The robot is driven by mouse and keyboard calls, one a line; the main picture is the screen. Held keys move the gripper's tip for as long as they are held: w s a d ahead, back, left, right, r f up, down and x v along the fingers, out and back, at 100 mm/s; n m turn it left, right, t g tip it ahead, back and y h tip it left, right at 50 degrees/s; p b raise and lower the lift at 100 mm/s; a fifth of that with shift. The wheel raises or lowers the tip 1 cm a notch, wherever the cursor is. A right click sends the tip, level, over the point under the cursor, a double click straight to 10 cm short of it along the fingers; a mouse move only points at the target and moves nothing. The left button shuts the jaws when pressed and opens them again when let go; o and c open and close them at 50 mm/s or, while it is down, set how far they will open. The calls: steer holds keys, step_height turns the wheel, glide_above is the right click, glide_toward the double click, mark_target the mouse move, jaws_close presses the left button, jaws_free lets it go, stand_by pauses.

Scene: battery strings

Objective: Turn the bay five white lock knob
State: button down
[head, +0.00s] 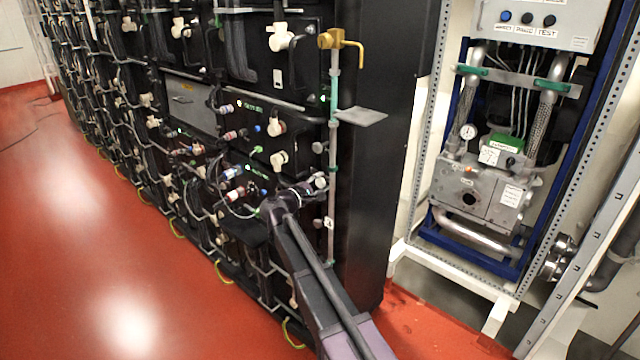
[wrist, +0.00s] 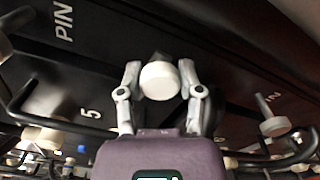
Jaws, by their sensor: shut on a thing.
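In the wrist view, a round white lock knob (wrist: 159,81) sits between the two grey fingers of my gripper (wrist: 160,75). The fingers are shut on it, one on each side. The black panel behind it carries a white "5" (wrist: 90,113) to the left of the knob. The word "PIN" (wrist: 63,22) stands on the panel at the upper left. In the head view, my arm reaches up to the near end of the black battery rack (head: 375,150). There the gripper and the held knob are too small and covered to make out clearly.
A brass valve (head: 340,40) and a pipe stand at the rack's corner. Red floor (head: 90,230) is open at the left.

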steer(key=shift+w+n, duration=0.1)
steer(key=shift+n, duration=0.6)
steer(key=shift+c, duration=1.3)
jaws_free()
steer(key=v, duration=1.2)
steer(key=shift+d, duration=0.1)
